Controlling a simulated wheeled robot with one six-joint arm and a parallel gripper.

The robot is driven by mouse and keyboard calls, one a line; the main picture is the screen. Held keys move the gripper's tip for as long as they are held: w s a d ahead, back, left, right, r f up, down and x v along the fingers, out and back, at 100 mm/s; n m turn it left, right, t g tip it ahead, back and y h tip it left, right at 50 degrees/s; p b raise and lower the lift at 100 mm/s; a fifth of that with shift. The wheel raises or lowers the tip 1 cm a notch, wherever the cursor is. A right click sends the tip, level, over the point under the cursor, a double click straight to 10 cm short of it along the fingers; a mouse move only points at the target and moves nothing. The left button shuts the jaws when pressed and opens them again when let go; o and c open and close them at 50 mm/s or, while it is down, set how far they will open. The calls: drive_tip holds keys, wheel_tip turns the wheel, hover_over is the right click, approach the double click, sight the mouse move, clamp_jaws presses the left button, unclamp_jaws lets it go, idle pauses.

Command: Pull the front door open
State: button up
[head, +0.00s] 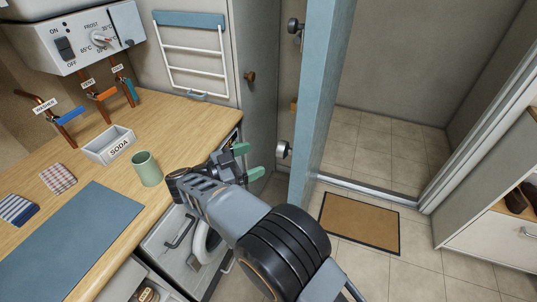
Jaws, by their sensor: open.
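The front door (319,95) is blue and stands swung open, seen nearly edge-on in the middle of the head view. A round metal knob (284,150) and an upper round fitting (293,25) show on its left side. The open doorway (385,145) lies to its right, with tiled floor beyond. My gripper (247,160) has green fingertips, which are apart with nothing seen between them. It is left of the door in the picture and appears apart from the knob.
A brown doormat (360,222) lies before the threshold. A shoe cabinet (490,238) stands at right. Tiled floor around the mat is clear.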

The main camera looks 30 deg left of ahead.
drive_tip(key=shift+v, duration=2.15)
